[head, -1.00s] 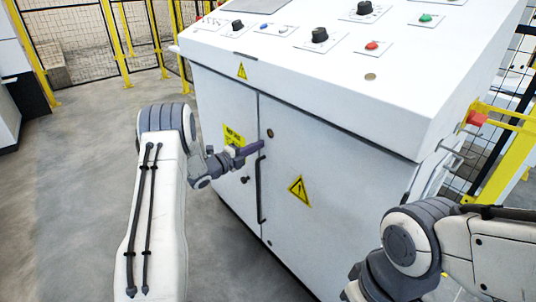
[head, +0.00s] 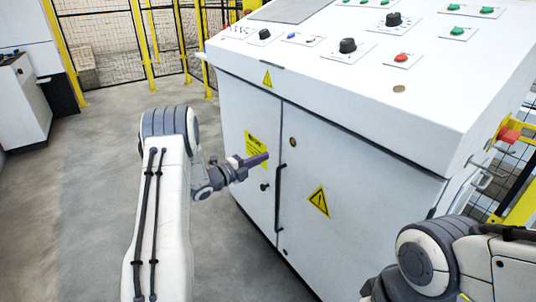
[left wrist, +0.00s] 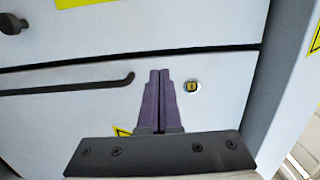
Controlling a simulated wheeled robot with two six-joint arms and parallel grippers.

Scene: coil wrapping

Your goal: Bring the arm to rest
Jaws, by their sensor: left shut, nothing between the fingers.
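My left gripper (head: 254,160) is in front of the white control cabinet's door, with its arm coming in from the lower left. Its purple fingers are shut together and empty; they also show in the left wrist view (left wrist: 160,85), pointing at the cabinet door. I cannot tell from these views exactly how far the fingertips are from the door. My right arm (head: 425,260) is at the lower right, and its gripper is outside the picture.
The white cabinet (head: 240,120) fills the middle and right, with knobs and buttons on its sloping top. A black door handle (head: 280,195) is close to the left gripper. Yellow fence posts (head: 142,45) stand behind. Grey floor (head: 90,200) is clear at left.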

